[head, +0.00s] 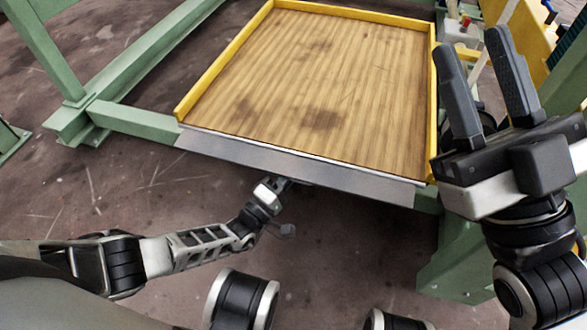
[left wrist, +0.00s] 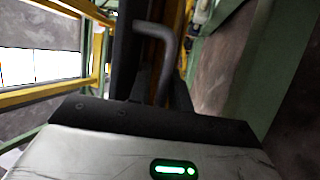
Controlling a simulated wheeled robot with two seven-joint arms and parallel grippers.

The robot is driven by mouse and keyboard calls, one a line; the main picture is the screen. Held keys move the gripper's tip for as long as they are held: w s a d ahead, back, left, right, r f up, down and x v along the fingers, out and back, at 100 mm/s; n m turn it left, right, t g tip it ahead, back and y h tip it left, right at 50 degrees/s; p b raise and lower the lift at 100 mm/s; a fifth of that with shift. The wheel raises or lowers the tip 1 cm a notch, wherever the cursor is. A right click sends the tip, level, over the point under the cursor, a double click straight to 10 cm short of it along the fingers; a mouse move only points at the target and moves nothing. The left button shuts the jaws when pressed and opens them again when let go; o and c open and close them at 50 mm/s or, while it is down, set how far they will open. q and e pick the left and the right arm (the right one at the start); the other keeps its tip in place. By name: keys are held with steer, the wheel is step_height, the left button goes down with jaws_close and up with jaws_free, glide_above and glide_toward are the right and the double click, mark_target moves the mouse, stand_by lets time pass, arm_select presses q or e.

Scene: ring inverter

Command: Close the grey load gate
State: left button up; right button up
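The grey load gate (head: 300,172) is a long metal strip along the near edge of the wooden platform (head: 330,80); it slopes down and outward from that edge. My left gripper (head: 278,184) is at the gate's underside, its fingertips mostly hidden by the gate in the head view. In the left wrist view a grey bent handle (left wrist: 170,45) reaches between the two dark fingers of my left gripper (left wrist: 162,85), which stand apart around it; firm contact is not visible. My right gripper (head: 474,45) is open and empty, raised at the right beside the platform.
Yellow rails (head: 225,62) border the platform's other sides. Green frame beams (head: 140,121) stand at the left, and a green post (head: 460,255) is below my right gripper. The floor (head: 345,250) in front of the gate is clear apart from my own body.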

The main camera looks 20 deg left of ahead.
arm_select(q)
jaws_close()
